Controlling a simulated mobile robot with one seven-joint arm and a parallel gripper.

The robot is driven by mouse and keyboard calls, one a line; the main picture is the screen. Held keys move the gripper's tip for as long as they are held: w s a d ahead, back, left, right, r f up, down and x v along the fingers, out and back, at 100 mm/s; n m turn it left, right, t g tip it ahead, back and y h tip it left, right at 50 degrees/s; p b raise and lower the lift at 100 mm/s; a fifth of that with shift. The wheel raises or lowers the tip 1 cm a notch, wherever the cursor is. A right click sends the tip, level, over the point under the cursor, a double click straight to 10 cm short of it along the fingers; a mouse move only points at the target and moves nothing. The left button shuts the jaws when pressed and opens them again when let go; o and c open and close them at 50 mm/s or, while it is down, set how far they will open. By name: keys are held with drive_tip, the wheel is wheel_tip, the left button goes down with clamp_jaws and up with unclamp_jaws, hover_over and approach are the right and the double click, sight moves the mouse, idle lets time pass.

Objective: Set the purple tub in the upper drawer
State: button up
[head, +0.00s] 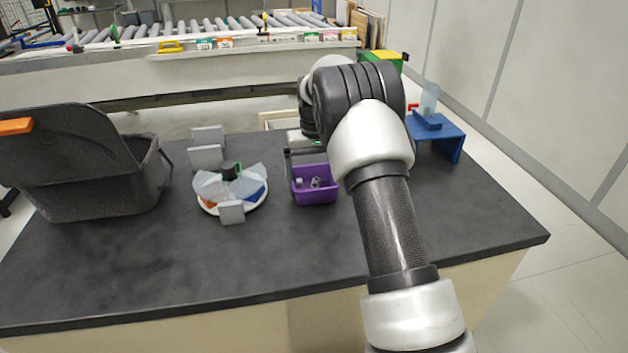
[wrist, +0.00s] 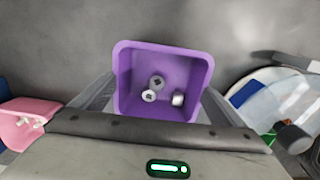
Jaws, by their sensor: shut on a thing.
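The purple tub (head: 316,196) is an open-topped box near the middle of the worktop in the head view. It holds a few small grey metal parts, which show clearly in the wrist view (wrist: 190,62). My gripper (wrist: 160,98) is shut on the tub, with a finger at its left and right sides. In the head view my gripper (head: 306,170) is partly hidden by my arm. The tub looks level; I cannot tell whether it touches the worktop. A pale, box-like edge (head: 278,117) shows behind the worktop; I cannot tell whether it is the upper drawer.
A round tray (head: 258,203) with clear bins stands left of the tub, with grey blocks (head: 207,156) around it. A dark grey bin (head: 92,190) is at far left, a blue stand (head: 450,133) at right. A pink tub (wrist: 22,122) shows in the wrist view. The front worktop is clear.

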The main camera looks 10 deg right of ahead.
drive_tip(key=shift+f, duration=0.1)
drive_tip(key=o, duration=0.8)
drive_tip(key=shift+c, duration=0.2)
